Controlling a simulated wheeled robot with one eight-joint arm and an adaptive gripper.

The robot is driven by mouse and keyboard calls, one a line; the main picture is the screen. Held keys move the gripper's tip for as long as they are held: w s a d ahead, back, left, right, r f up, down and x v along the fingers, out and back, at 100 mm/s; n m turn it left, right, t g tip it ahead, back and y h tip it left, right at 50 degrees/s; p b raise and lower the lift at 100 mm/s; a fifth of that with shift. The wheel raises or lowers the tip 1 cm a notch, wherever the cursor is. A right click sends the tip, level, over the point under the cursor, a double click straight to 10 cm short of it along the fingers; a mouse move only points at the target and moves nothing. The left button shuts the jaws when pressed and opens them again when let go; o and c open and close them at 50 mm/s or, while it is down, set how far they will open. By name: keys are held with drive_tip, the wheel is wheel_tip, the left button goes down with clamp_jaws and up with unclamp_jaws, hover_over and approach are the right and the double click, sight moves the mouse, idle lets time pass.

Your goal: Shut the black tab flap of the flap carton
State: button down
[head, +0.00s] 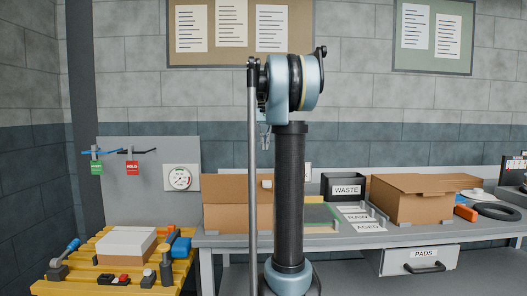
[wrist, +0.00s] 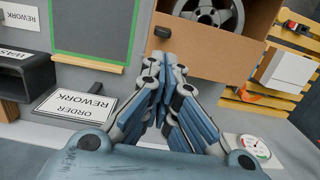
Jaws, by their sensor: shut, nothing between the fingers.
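The flap carton (head: 225,219) stands on the bench left of my arm, with an upright panel and a white square on it in the head view. In the wrist view the carton (wrist: 205,58) is open at the top, and a grey wheel (wrist: 212,14) shows inside. A black tab (wrist: 162,31) sits at the left end of its panel. My gripper (wrist: 165,65) is shut and empty, its tips close to the panel and near the tab. I cannot tell whether they touch it. In the head view my arm hides most of the gripper.
A second carton (head: 410,207) with a raised lid stands at the right of the bench. A black WASTE bin (head: 343,187) is between them. A white box (head: 126,242) sits on a yellow slatted stand at left. A gauge (head: 181,178) is behind the carton.

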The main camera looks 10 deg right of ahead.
drive_tip(key=f, duration=0.7)
drive_tip(key=s+f, duration=0.1)
drive_tip(key=f, duration=0.3)
drive_tip(key=shift+a+f, duration=0.25)
drive_tip(key=shift+f, duration=0.1)
drive_tip(key=shift+s+f+t, duration=0.15)
drive_tip(key=shift+f+t, duration=0.15)
drive_tip(key=shift+f, duration=0.15)
drive_tip(key=shift+r, duration=0.15)
wheel_tip(320, 180, up, 15)
idle(0.7)
